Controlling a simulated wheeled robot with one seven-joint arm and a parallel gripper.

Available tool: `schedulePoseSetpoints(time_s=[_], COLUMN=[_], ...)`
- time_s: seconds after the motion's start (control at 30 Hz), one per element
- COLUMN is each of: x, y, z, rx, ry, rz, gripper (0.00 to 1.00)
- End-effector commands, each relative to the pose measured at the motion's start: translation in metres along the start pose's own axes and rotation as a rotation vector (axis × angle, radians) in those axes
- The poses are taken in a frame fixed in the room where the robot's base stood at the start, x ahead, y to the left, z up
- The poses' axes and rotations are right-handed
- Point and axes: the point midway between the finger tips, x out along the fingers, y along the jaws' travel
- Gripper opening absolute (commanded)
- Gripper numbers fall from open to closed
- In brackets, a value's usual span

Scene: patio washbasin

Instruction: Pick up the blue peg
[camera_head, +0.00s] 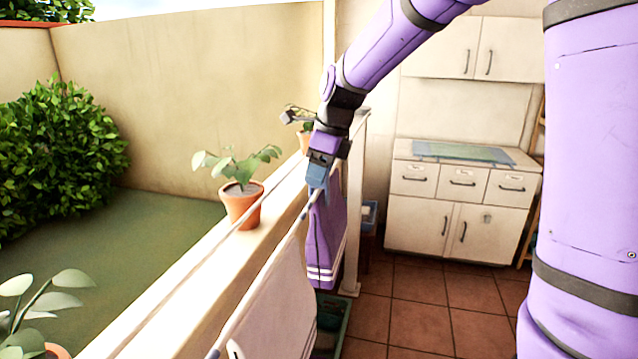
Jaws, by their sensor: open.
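The blue peg (316,178) sits on the clothesline above the purple towel, near the middle of the picture. My gripper (321,160) points down at the peg from above. It is open, with its fingers at the top of the peg. The fingers are small and dark here, and I cannot tell whether they touch the peg or stand around it.
A purple towel (326,240) and a pale cloth (277,305) hang from the line. A potted plant (241,204) stands on the low wall (190,300) to the left. White cabinets (460,190) stand behind, with open tiled floor (425,305) in front.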

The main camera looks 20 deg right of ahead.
Motion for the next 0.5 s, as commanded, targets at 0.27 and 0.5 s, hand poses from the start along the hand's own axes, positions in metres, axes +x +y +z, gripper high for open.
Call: schedulePoseSetpoints(time_s=[0.27,0.5], x=[-0.0002,-0.0006], y=[0.0001,0.0], z=[0.0,0.0001], rx=[0.0,0.0], ry=[0.0,0.0], rz=[0.0,0.0], gripper=[0.01,0.0])
